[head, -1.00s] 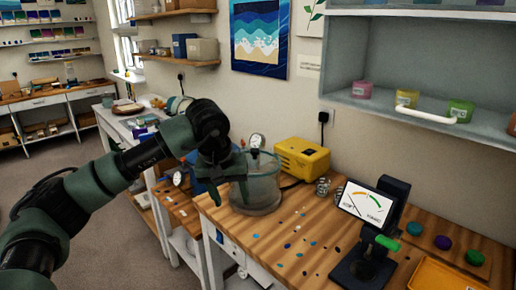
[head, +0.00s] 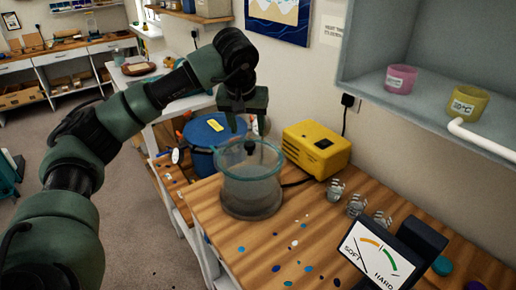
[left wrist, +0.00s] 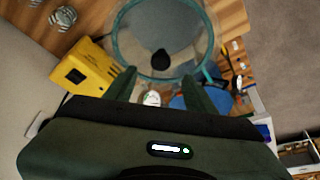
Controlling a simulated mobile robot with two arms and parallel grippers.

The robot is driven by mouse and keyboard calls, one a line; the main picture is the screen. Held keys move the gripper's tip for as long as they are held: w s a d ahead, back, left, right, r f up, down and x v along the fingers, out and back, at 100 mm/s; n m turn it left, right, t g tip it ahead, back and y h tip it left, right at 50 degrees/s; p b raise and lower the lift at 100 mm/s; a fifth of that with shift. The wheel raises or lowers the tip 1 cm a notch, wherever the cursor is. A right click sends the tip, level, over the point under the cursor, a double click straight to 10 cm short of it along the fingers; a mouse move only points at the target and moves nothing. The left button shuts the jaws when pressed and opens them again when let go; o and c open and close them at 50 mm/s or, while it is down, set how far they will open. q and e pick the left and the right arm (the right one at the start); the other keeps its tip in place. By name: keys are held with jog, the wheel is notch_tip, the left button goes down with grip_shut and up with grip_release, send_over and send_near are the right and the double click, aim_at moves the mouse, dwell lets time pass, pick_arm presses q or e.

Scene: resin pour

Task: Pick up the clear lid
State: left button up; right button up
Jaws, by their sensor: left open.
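The clear lid (head: 268,158) with a dark knob sits on top of the clear round chamber (head: 252,190), within its teal rim. In the left wrist view the lid (left wrist: 182,38) shows as a see-through disc, its black knob (left wrist: 160,60) near the fingers. My left gripper (head: 245,125) is open and points down just above the lid, its fingers near the knob. In the left wrist view the open fingers (left wrist: 160,88) are spread with nothing held between them. The exact gap to the knob is hard to tell. My right gripper is not in view.
A yellow pump box (head: 318,148) stands behind and right of the chamber. A blue lidded tank (head: 207,130) is behind left. Small glass jars (head: 356,204) and a soft-hard gauge (head: 372,253) are to the right. A shelf with coloured cups (head: 400,78) overhangs the upper right.

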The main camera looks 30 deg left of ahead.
aim_at(250, 144)
pick_arm(q)
jog(key=shift+s+a+f, duration=0.15)
jog(key=shift+s+f, duration=0.05)
jog(key=shift+f, duration=0.45)
jog(key=p+x, duration=0.1)
jog(key=x, duration=0.2)
jog(key=p+x, duration=0.1)
jog(key=x, duration=0.1)
jog(key=shift+w+p, duration=0.3)
jog(key=shift+p, duration=0.05)
jog(key=shift+f, duration=0.3)
jog(key=c, duration=1.2)
jog(key=shift+r, duration=0.1)
